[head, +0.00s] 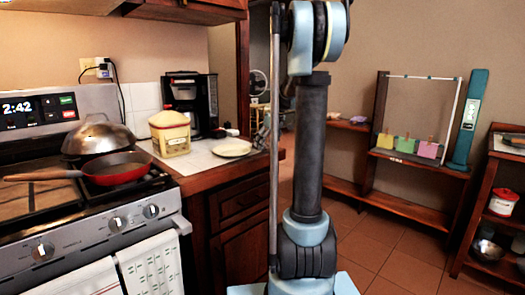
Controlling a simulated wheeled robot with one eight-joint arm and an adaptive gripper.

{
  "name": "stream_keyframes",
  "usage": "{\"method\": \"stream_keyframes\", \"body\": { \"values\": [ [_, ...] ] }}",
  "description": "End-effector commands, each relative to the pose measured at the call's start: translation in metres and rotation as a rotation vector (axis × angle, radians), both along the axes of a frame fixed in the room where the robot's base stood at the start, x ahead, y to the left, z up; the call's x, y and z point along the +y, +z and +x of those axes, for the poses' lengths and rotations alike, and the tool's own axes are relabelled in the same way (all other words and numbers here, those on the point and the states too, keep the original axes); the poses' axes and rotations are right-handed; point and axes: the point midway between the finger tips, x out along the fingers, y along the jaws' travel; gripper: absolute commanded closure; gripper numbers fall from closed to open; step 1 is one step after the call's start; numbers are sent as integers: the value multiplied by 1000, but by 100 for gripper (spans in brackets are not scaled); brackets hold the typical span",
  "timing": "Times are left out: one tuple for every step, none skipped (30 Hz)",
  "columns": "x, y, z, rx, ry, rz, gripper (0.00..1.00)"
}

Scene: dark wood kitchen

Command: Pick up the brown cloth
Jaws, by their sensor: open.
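I cannot make out a brown cloth in the head view.
A stove holds a red pan (116,170) and a domed lid (97,137). The counter beside it holds a yellow-lidded canister (170,134), a coffee maker (189,103) and a plate (232,148). Shelves line the right. The tiled floor (400,268) is open there.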

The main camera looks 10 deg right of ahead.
Motion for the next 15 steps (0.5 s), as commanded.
{"method": "stream_keyframes", "body": {
  "values": [
    [1, -3, 1, 0, 1, 0, 22],
    [1, -5, 2, 0, 0, 0, 22],
    [1, -6, 2, 0, 0, 0, 22],
    [2, -6, 2, 0, 0, 0, 22],
    [2, -6, 2, 0, 0, 0, 22],
    [2, -6, 2, 0, 0, 0, 22],
    [1, -6, 2, 0, 0, 0, 22],
    [1, -6, 2, 0, 0, 0, 22],
    [1, -6, 2, 0, 0, 0, 22],
    [1, -6, 2, 0, 0, 0, 27],
    [1, -6, 2, 0, 0, 0, 34],
    [1, -6, 2, 0, 0, 0, 43],
    [1, -6, 2, 0, 0, 0, 50],
    [1, -6, 2, 0, 0, 0, 56],
    [1, -6, 2, 0, 0, 0, 64]
  ]
}}
